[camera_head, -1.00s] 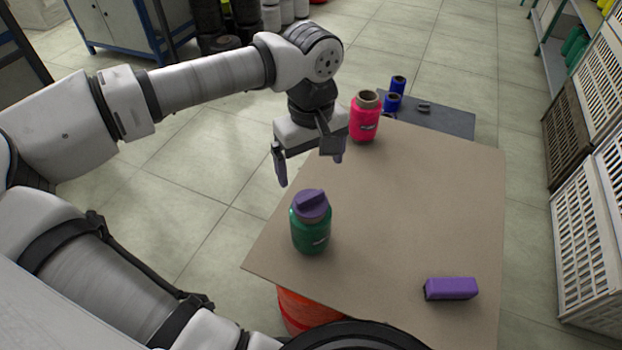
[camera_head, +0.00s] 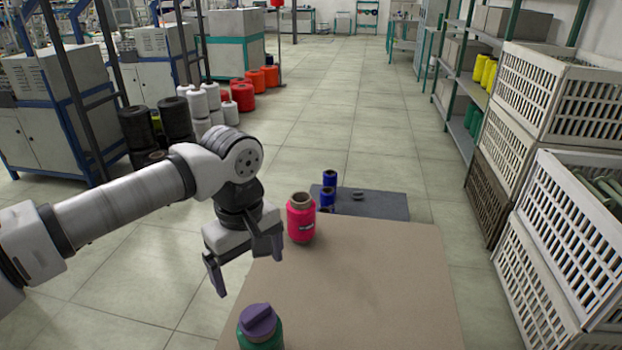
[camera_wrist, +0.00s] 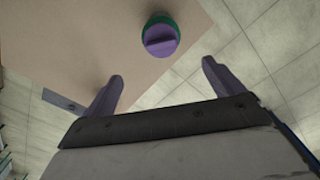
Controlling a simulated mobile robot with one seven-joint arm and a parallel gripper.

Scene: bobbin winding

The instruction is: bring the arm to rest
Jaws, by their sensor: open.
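My gripper (camera_head: 246,270) is open and empty. In the head view it hangs at the left edge of the table (camera_head: 360,290), its fingers pointing down. In the wrist view my gripper (camera_wrist: 160,80) shows two purple fingers spread apart with nothing between them. A green bobbin (camera_head: 262,342) with a purple piece (camera_head: 258,320) on top stands nearer the camera, cut off by the frame's lower edge. In the wrist view the purple piece (camera_wrist: 160,38) lies beyond the fingertips, apart from them.
A pink bobbin (camera_head: 301,220) stands at the table's far left corner, close to my gripper. Behind it, blue bobbins (camera_head: 328,190) stand by a grey surface (camera_head: 380,205). White crates (camera_head: 570,220) are stacked at the right.

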